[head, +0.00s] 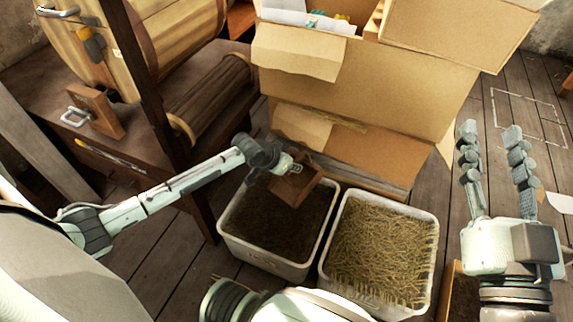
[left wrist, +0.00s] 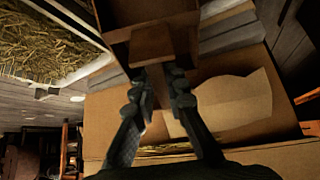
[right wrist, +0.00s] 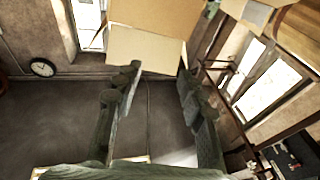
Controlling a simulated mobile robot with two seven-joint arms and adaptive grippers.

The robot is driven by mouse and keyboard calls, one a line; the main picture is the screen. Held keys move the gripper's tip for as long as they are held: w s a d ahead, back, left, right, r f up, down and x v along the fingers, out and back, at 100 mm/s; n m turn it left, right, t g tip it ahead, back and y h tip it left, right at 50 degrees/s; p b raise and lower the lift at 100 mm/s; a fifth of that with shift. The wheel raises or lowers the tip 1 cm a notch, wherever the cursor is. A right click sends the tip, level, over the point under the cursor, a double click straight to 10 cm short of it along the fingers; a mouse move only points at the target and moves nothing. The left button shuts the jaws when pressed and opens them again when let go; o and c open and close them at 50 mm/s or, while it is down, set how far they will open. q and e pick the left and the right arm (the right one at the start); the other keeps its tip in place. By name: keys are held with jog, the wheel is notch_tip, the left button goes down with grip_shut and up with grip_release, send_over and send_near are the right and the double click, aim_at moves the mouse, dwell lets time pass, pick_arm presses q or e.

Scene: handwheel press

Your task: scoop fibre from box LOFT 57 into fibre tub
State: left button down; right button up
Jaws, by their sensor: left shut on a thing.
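My left gripper (head: 282,162) is shut on the handle of a brown wooden scoop (head: 297,188), which is held above the left white tub's far edge. The scoop and its handle also show in the left wrist view (left wrist: 152,45); its contents cannot be made out. The left tub (head: 262,258) holds dark fibre, and the right tub (head: 437,240) is heaped with golden fibre. Stacked cardboard boxes (head: 345,90) stand behind the tubs; no LOFT 57 label is readable. My right gripper (head: 492,160) is open and empty, right of the boxes.
A dark wooden post (head: 150,95) stands left of the boxes. Behind it is a wooden bench with a barrel (head: 180,35) and a handled wooden block (head: 97,110). Part of another wooden container (head: 450,290) shows beside my right arm. Open plank floor (head: 525,100) lies at the right.

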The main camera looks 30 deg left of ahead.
aim_at(301, 155)
pick_arm(q)
jog(key=shift+w+r+g+p, duration=0.3)
jog(key=shift+w+r+g, duration=0.15)
jog(key=shift+r+g, duration=0.05)
jog(key=shift+w+d+r+g+y+p, duration=0.15)
jog(key=shift+w+r+g+y+p, duration=0.15)
jog(key=shift+w+r+g, duration=0.3)
jog(key=shift+w+d+r+g, duration=0.15)
jog(key=shift+w+r+g, duration=0.25)
jog(key=shift+r, duration=0.2)
pick_arm(e)
notch_tip(301, 155, down, 7)
jog(key=d+g+h, duration=0.1)
jog(key=g, duration=0.2)
jog(key=shift+w+d+r+g+h, duration=0.15)
jog(key=shift+w+d+g+h, duration=0.1)
jog(key=shift+g+h, duration=0.15)
